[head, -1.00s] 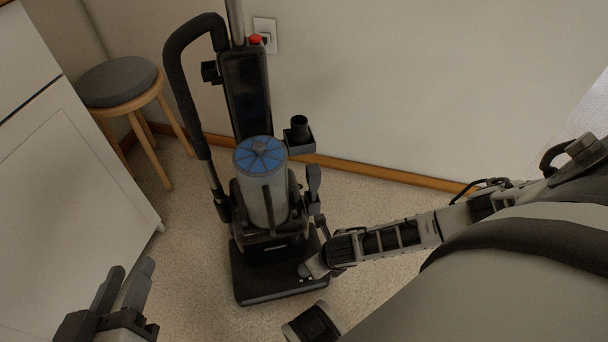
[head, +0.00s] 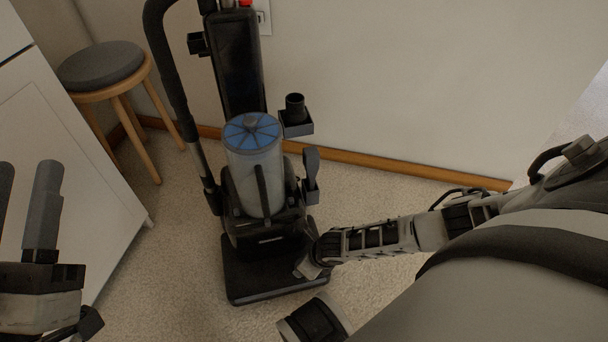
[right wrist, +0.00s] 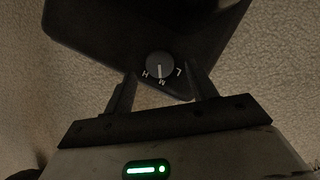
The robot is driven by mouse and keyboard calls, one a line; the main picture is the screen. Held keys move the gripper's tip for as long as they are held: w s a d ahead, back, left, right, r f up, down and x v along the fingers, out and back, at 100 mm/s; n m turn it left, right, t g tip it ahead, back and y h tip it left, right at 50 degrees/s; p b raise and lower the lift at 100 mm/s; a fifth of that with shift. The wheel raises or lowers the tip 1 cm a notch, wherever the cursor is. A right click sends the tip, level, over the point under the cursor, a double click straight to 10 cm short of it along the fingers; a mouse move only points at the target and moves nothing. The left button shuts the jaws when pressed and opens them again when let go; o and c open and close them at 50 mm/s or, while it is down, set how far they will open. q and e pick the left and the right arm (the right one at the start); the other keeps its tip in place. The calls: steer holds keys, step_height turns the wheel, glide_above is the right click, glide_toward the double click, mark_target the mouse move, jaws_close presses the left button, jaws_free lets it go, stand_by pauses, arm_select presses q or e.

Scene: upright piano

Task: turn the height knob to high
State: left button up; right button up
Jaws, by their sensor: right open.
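The height knob (right wrist: 160,66) is a small round dark dial with a white pointer line, on the black base of an upright vacuum cleaner. The letters H, M and L stand around it, and the line points at M. In the right wrist view my right gripper (right wrist: 164,90) is open, with one finger on each side just below the knob and nothing between them. In the head view the right arm reaches the right front of the vacuum base (head: 265,285), where the knob is not visible. My left gripper (head: 27,180) is open and empty at the left edge.
The vacuum's clear bin with a blue lid (head: 252,135) rises behind the base. A round stool (head: 100,65) and a white cabinet (head: 70,180) stand on the left. The wall (head: 400,80) is behind. Carpet (head: 390,290) is clear in front.

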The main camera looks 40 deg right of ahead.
steer(key=shift+b+x, duration=0.5)
steer(key=shift+x, duration=0.6)
arm_select(q)
steer(key=shift+s+d+r+m+h, duration=0.1)
steer(key=shift+s+r+m+h, duration=0.2)
steer(key=shift+r+m+h, duration=0.4)
steer(key=shift+s+d+r+m+h, duration=0.1)
steer(key=shift+s+r+m+h, duration=0.25)
steer(key=shift+m+h, duration=0.55)
steer(key=shift+s+r+m+h, duration=0.2)
steer(key=shift+r+m+h, duration=0.35)
steer(key=shift+m, duration=0.45)
arm_select(e)
steer(key=shift+w+f, duration=0.1)
steer(key=shift+f, duration=0.15)
steer(key=c, duration=1)
